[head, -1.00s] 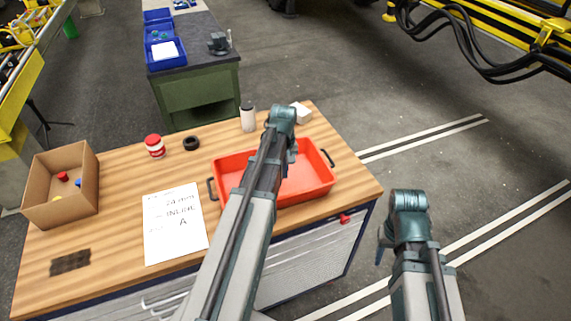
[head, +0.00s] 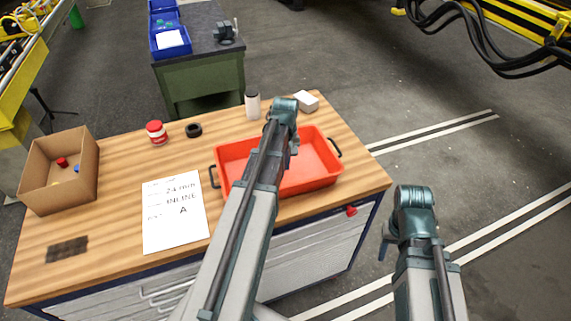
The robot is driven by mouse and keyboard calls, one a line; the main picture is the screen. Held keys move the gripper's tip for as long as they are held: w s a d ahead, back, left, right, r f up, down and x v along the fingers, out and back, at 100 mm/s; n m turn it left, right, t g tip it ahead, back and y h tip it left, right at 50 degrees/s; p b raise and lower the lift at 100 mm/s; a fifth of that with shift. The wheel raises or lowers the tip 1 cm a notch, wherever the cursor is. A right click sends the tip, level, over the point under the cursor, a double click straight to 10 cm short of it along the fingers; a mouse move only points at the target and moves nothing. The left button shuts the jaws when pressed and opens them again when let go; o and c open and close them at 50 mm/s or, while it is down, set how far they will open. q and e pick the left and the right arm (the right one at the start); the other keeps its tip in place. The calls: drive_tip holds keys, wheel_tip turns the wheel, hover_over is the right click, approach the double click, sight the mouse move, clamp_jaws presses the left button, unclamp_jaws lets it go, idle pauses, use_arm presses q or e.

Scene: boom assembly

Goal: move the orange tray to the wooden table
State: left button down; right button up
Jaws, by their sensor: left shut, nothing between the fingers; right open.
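The orange tray (head: 316,168), a shallow red-orange box with dark handles at its left and right ends, sits flat on the right part of the wooden table (head: 118,195). My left arm crosses in front of the tray and hides its middle. My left gripper (head: 292,147) points down over the tray, mostly hidden behind its own wrist; it is shut and empty. I cannot tell whether it touches the tray. My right gripper (head: 385,246) is open and empty, off the table's right edge above the floor.
On the table are a cardboard box (head: 80,158) with small parts, a red-and-white jar (head: 156,132), a black ring (head: 193,130), a white bottle (head: 252,103), a white block (head: 306,101) and a paper sheet (head: 174,213). A green cabinet (head: 200,80) with blue bins stands behind.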

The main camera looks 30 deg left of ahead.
use_arm(q)
wheel_tip(320, 180, down, 5)
drive_tip(key=b, duration=0.3)
drive_tip(key=shift+r+b, duration=0.15)
drive_tip(key=shift+b, duration=0.15)
drive_tip(key=s+d, duration=0.1)
drive_tip(key=d, duration=0.1)
drive_tip(key=s+d, duration=0.1)
drive_tip(key=shift+s+r, duration=0.25)
drive_tip(key=shift+s, duration=0.1)
use_arm(e)
wheel_tip(320, 180, down, 4)
drive_tip(key=shift+f, duration=0.15)
use_arm(q)
drive_tip(key=shift+w, duration=0.1)
drive_tip(key=shift+d, duration=0.1)
